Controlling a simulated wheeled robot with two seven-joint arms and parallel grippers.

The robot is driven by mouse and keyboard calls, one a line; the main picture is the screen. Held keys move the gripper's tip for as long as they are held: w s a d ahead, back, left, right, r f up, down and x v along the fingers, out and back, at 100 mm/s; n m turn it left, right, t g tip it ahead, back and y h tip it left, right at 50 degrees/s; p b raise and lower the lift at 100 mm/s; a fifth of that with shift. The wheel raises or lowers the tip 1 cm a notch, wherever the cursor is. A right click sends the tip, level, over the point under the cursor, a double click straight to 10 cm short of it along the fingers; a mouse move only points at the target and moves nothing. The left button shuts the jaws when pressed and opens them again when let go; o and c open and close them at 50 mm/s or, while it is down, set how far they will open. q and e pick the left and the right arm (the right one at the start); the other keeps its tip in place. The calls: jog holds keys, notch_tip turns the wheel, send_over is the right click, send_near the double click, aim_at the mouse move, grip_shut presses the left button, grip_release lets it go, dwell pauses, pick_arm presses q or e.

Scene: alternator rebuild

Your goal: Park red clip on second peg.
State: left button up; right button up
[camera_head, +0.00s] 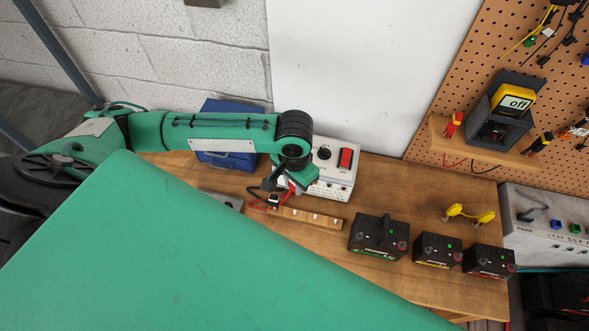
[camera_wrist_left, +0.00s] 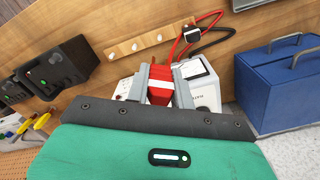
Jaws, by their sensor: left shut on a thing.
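My left gripper (camera_wrist_left: 158,84) is shut on the red clip (camera_wrist_left: 158,90), which shows between its fingers in the left wrist view. In the head view the left gripper (camera_head: 284,187) is small, beside the grey charger box, and the clip is mostly hidden. A wooden peg strip (camera_head: 305,218) lies just in front of it, with several pale pegs showing; the strip (camera_wrist_left: 123,48) is ahead of the clip in the wrist view. A black clip (camera_wrist_left: 190,34) sits at the strip's end by the cables. The clip appears apart from the pegs. My right gripper is out of view.
The grey charger box (camera_head: 334,170) with a red switch stands behind the strip. A blue case (camera_head: 225,150) is to its left. Black batteries (camera_head: 378,236) stand to the right of the strip. Red and black cables (camera_wrist_left: 203,22) loop near the strip. My green arm link covers the foreground.

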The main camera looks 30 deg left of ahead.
pick_arm(q)
jog(key=b, duration=0.2)
send_over(295, 211)
notch_tip(295, 211, down, 9)
jog(key=shift+f, duration=0.75)
jog(key=shift+f+b, duration=0.15)
jog(key=shift+b, duration=0.15)
jog(key=shift+f, duration=1)
jog(key=o, duration=0.8)
